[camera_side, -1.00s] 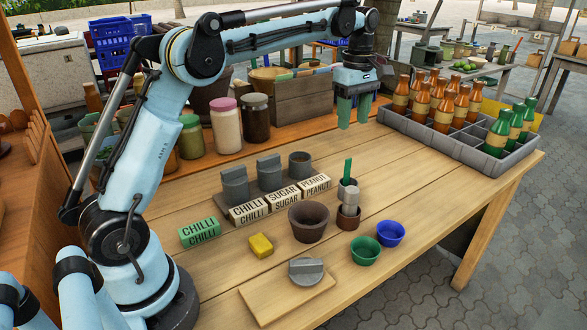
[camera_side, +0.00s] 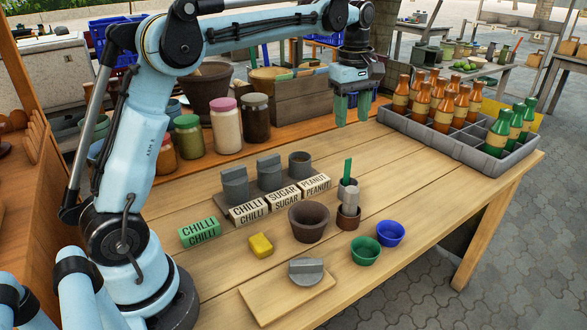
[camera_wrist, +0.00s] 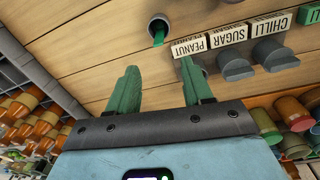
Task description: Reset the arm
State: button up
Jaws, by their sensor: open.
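My gripper (camera_side: 352,109) hangs fingers-down above the back part of the wooden table, left of the bottle crate. Its two green fingers are apart with nothing between them. In the wrist view the open fingers (camera_wrist: 160,92) reach over bare planks. The clay mortar (camera_side: 309,222) stands upright on the table, well in front of the gripper. A green stick (camera_side: 347,171) stands in a small cup right of the mortar.
A grey crate (camera_side: 455,150) with orange and green bottles stands at the right. Jars (camera_side: 227,125) line the back shelf. A green bowl (camera_side: 366,250), a blue bowl (camera_side: 390,233), a yellow block (camera_side: 261,246) and a board with a grey lid (camera_side: 306,271) are in front. Planks below the gripper are clear.

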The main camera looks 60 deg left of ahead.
jog(key=s+d+f+m+t, duration=0.3)
jog(key=s+m, duration=0.5)
jog(key=s, duration=0.2)
jog(key=s+d+f+m+t, duration=0.3)
jog(key=s+f+m, duration=0.1)
jog(key=s+m, duration=0.4)
jog(key=shift+s+d+t, duration=0.3)
jog(key=shift+s, duration=0.55)
